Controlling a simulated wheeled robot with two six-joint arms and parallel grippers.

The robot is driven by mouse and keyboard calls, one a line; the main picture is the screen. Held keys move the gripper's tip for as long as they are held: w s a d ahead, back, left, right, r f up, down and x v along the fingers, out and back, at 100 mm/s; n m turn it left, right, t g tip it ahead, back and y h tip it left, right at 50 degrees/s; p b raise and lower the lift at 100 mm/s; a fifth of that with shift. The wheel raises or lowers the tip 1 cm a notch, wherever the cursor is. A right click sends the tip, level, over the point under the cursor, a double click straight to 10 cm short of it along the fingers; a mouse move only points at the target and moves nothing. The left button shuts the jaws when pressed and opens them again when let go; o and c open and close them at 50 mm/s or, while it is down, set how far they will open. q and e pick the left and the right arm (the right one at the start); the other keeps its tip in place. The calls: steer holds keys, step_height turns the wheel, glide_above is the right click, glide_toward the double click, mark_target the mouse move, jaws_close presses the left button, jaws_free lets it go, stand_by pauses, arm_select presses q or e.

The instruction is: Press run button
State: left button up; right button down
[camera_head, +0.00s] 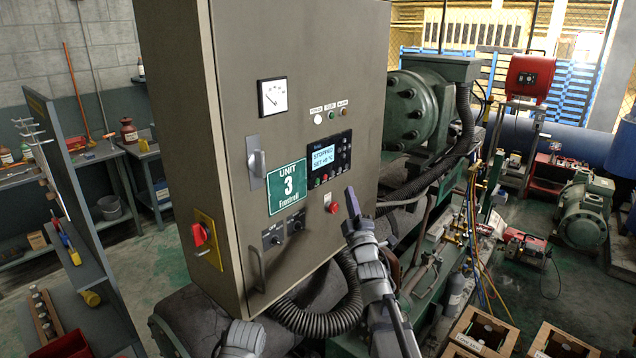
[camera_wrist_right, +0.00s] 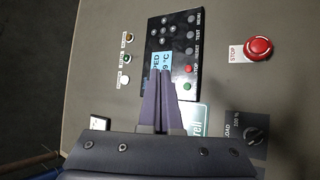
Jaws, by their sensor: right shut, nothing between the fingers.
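The control panel (camera_head: 328,160) is on the grey cabinet's front, with a lit display (camera_head: 323,157) reading STOPPED. In the right wrist view, a green button (camera_wrist_right: 187,86) and a red button (camera_wrist_right: 188,68) sit beside the display (camera_wrist_right: 161,62); their labels are too small to read. My right gripper (camera_head: 350,192) is shut and empty, in front of the cabinet, right of and below the panel in the head view. In the right wrist view its fingers (camera_wrist_right: 160,76) overlap part of the display; the green button shows just beside them. Contact cannot be told.
A red mushroom stop button (camera_wrist_right: 260,48) is beside the panel, with a black knob (camera_wrist_right: 254,135) nearby. A red-and-yellow switch (camera_head: 204,238) is on the cabinet's side. A black corrugated hose (camera_head: 325,318) runs below. Green machinery (camera_head: 408,108) stands behind on the right.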

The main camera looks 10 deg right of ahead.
glide_toward(321, 174)
steer(key=shift+d+r+x, duration=0.15)
steer(key=shift+d+x, duration=0.05)
steer(key=shift+x, duration=0.85)
steer(key=shift+d+r+x, duration=0.15)
steer(key=shift+d+x, duration=0.05)
steer(key=shift+x, duration=0.8)
steer(key=shift+a, duration=0.1)
stand_by(0.4)
steer(key=shift+w+a, duration=0.2)
steer(key=shift+w+a, duration=0.2)
steer(key=shift+w, duration=0.05)
stand_by(0.8)
stand_by(0.4)
steer(key=shift+s+d, duration=0.45)
steer(key=shift+s, duration=0.15)
steer(key=s+d, duration=0.1)
steer(key=s, duration=0.1)
steer(key=s+d, duration=0.2)
stand_by(0.4)
